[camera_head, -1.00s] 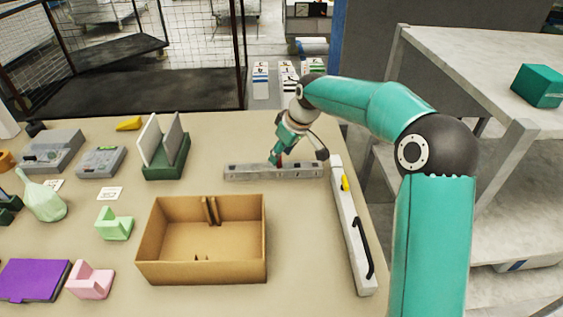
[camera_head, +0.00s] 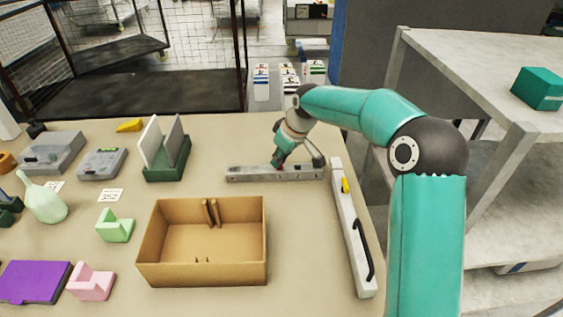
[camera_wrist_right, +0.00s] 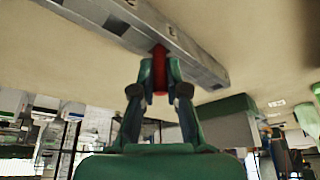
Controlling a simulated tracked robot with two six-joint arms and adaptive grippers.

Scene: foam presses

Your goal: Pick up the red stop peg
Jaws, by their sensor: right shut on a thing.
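The red stop peg (camera_wrist_right: 160,72) shows in the right wrist view, upright between the two fingers of my right gripper (camera_wrist_right: 160,78). The fingers are shut on it from both sides. Its end meets the grey metal bar with holes (camera_wrist_right: 190,62); I cannot tell how deep it sits in the bar. In the head view my right gripper (camera_head: 278,162) is low over the middle of the same bar (camera_head: 245,174), and only a speck of red shows there, mostly covered by the gripper. My left gripper is not in view.
An open cardboard box (camera_head: 205,272) stands in front of the bar. A white beam with a black handle (camera_head: 350,225) lies to the right. A green holder with upright plates (camera_head: 165,165) stands to the left. Table space between bar and box is clear.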

